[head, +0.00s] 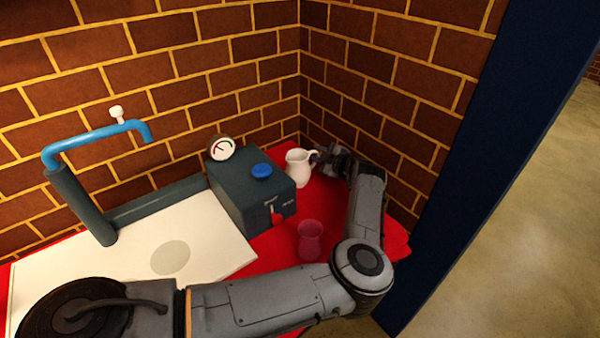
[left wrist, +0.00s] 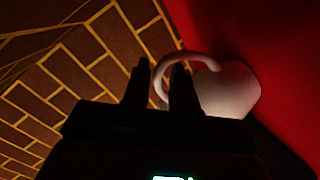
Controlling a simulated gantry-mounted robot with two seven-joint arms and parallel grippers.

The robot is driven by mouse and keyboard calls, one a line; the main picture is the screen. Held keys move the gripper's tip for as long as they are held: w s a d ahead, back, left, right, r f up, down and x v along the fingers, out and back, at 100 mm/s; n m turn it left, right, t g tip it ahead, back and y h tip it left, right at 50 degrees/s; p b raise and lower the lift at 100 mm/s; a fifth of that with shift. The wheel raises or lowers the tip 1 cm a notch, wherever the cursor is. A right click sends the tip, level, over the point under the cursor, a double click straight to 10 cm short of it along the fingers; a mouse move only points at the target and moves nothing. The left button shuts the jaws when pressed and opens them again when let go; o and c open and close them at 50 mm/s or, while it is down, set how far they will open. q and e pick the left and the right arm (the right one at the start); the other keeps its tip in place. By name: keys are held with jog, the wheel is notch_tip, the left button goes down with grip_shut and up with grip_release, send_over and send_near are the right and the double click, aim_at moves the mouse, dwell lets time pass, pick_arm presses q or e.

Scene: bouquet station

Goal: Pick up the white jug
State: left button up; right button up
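The white jug (head: 298,168) stands upright on the red surface in the back corner, right beside the dark box. Its handle faces right. My left gripper (head: 326,160) is at the handle side of the jug. In the left wrist view, the jug (left wrist: 228,90) lies to the right and its looped handle arches over one finger. Part of the handle runs between the two fingers of my left gripper (left wrist: 160,84), which look apart with a small gap. The view is dark, so contact with the handle is hard to tell. My right gripper is not in view.
The dark box (head: 238,196) with a blue knob (head: 262,172) and a gauge (head: 222,148) stands left of the jug. A pinkish-red vase (head: 310,240) stands in front, close to my left arm. Brick walls close the corner behind. A blue tap (head: 90,145) stands far left.

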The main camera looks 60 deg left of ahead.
pick_arm(q)
jog(key=x, duration=0.3)
jog(key=shift+s+a+b, duration=0.1)
jog(key=shift+a+b, duration=0.15)
jog(key=shift+b, duration=0.15)
jog(key=shift+d, duration=0.1)
jog(key=shift+c, duration=0.4)
grip_shut()
jog(key=shift+r, duration=0.1)
dwell(0.5)
